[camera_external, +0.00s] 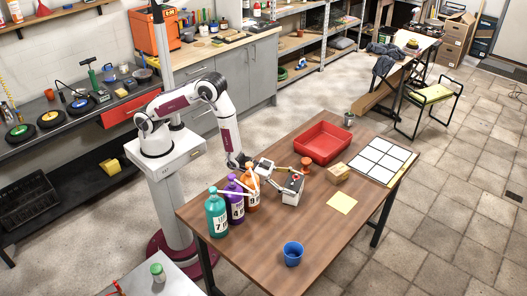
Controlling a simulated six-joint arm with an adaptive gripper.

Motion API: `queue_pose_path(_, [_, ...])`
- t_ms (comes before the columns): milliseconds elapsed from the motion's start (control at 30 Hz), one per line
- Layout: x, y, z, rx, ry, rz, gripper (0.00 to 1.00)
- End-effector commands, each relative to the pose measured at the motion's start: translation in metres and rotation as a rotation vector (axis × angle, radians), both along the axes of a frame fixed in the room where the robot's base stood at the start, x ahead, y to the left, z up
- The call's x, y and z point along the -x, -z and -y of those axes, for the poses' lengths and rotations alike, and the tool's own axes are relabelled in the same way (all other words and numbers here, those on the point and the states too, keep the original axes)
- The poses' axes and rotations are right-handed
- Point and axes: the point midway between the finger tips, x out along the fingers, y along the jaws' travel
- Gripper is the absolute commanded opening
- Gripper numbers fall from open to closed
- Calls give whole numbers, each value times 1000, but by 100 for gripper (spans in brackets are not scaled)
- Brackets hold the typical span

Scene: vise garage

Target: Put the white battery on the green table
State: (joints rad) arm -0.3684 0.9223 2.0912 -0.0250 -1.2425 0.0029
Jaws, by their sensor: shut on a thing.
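The white battery (291,196), a small pale box with a dark top and a red spot, is on or just above the brown wooden table, right of the bottles. I cannot tell whether it touches the tabletop. My gripper (293,180) comes from the left and is shut on the battery's upper part, hiding some of its top. I see no plainly green table. A piece with a yellow-green top (433,94) and a black metal frame stands on the floor at the upper right; it looks like a chair or small table.
On the brown table (255,245) are teal (216,213), purple (235,203) and orange (251,191) bottles, a red tray (322,143), a cardboard-coloured block (336,173), a yellow note (342,203), a white grid panel (382,160) and a blue cup (293,253). The front middle is clear.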

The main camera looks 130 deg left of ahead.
Motion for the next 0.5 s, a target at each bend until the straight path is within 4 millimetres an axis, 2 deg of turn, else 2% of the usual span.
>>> queue_pose_path(500, [-1, -43, -1, -4, 0, 10, 18])
